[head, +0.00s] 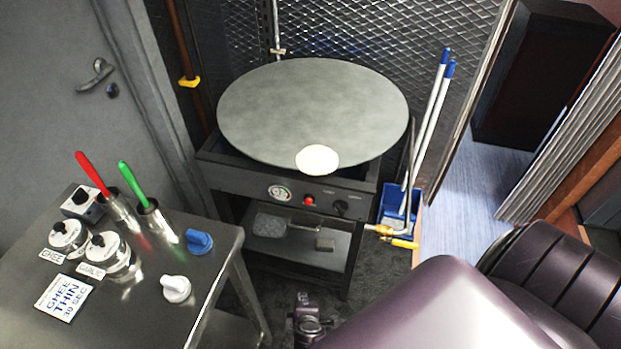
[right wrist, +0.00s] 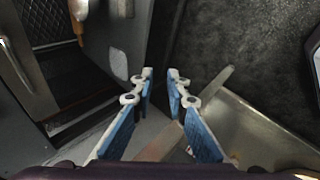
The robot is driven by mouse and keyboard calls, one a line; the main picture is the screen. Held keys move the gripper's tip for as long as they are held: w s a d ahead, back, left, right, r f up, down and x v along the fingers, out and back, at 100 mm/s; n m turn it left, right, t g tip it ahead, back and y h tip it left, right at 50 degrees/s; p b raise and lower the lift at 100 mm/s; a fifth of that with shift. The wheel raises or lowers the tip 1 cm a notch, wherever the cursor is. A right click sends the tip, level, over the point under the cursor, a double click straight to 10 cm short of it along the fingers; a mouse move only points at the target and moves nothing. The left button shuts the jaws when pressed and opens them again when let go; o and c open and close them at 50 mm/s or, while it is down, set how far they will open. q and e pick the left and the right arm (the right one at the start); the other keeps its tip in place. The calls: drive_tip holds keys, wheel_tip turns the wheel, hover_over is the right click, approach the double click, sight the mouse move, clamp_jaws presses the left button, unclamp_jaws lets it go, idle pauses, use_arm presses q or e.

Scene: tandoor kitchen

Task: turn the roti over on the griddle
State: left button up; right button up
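The roti (head: 317,159) is a small pale round disc. It lies flat on the near edge area of the large round grey griddle (head: 310,100) in the head view. My right gripper (right wrist: 160,75) shows in the right wrist view with its blue-padded fingers apart and nothing between them. It is away from the griddle, and neither roti nor griddle shows in that view. My left gripper is not visible in the head view.
A steel table (head: 130,300) at left holds a red-handled tool (head: 93,172), a green-handled tool (head: 132,184), lidded jars and a sign (head: 63,298). The griddle stand (head: 290,190) has a gauge and knobs. A blue bucket (head: 394,217) with poles stands at its right.

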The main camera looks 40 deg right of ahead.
drive_tip(key=w+d+r+t+h, duration=0.15)
drive_tip(key=w+r, duration=0.25)
drive_tip(key=r, duration=0.4)
drive_tip(key=w+d+r+t+h, duration=0.1)
drive_tip(key=w+r+t+h, duration=0.2)
drive_tip(key=r, duration=0.5)
drive_tip(key=m+h, duration=0.3)
drive_tip(key=h, duration=0.3)
approach(311, 172)
drive_tip(key=x, duration=0.6)
drive_tip(key=shift+d+f+b, duration=0.2)
drive_tip(key=shift+d+b, duration=0.15)
drive_tip(key=shift+x, duration=0.85)
clamp_jaws()
wheel_tip(311, 172, up, 3)
drive_tip(key=shift+f+p, duration=0.1)
drive_tip(key=shift+p, duration=0.75)
